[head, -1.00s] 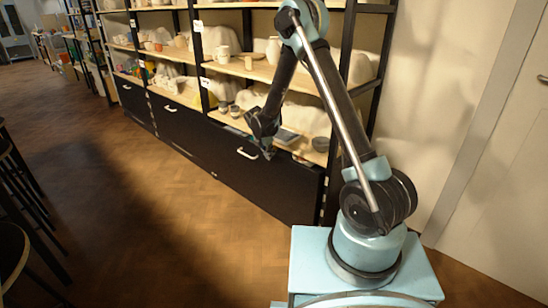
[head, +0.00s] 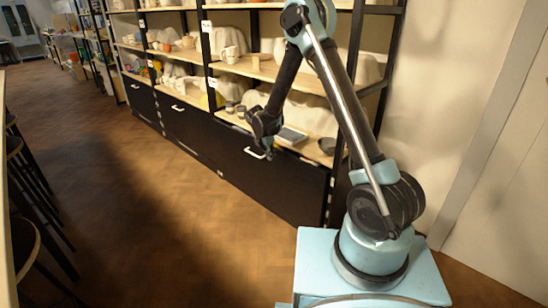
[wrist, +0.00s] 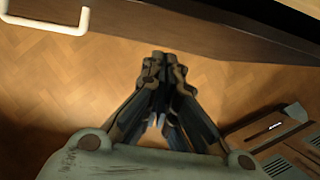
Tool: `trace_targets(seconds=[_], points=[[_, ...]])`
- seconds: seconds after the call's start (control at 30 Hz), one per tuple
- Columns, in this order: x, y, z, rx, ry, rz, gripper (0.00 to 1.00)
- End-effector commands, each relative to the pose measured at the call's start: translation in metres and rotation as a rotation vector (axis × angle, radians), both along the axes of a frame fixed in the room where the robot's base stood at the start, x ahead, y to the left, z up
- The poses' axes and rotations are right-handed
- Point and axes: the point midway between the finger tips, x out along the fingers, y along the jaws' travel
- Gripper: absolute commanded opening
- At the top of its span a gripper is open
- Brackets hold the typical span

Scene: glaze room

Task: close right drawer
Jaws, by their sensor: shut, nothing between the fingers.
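The right drawer (head: 290,185) is a wide black front with a white bar handle (head: 254,153), low on the shelf unit at the right. Its dark front (wrist: 205,40) crosses the top of the wrist view, with the white handle (wrist: 50,17) at top left. How far it stands out from the unit I cannot tell. My gripper (head: 268,151) is at the drawer's upper edge, just right of the handle. In the wrist view my gripper (wrist: 163,60) is shut and empty, its fingertips close to the front; contact is not clear.
Another black drawer (head: 185,122) with a white handle lies to the left. Shelves above hold pale pottery, with a dark bowl (head: 327,146) near the right end. Dark stools (head: 25,235) stand at the left. The wooden floor (head: 150,210) between is clear.

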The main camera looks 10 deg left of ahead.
Motion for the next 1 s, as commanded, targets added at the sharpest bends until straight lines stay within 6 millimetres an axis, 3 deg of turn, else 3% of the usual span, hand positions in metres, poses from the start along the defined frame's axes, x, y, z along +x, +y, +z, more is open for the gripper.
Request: trace_targets(seconds=[0.4,0.67,0.77,1.0], points=[[-0.021,0.015,0.062,-0.001,0.000,0.002,0.00],[-0.027,0.016,0.078,0.001,0.004,0.001,0.00],[-0.035,-0.001,0.082,0.012,0.021,-0.003,0.00],[-0.070,-0.060,0.088,0.061,0.087,-0.003,0.00]])
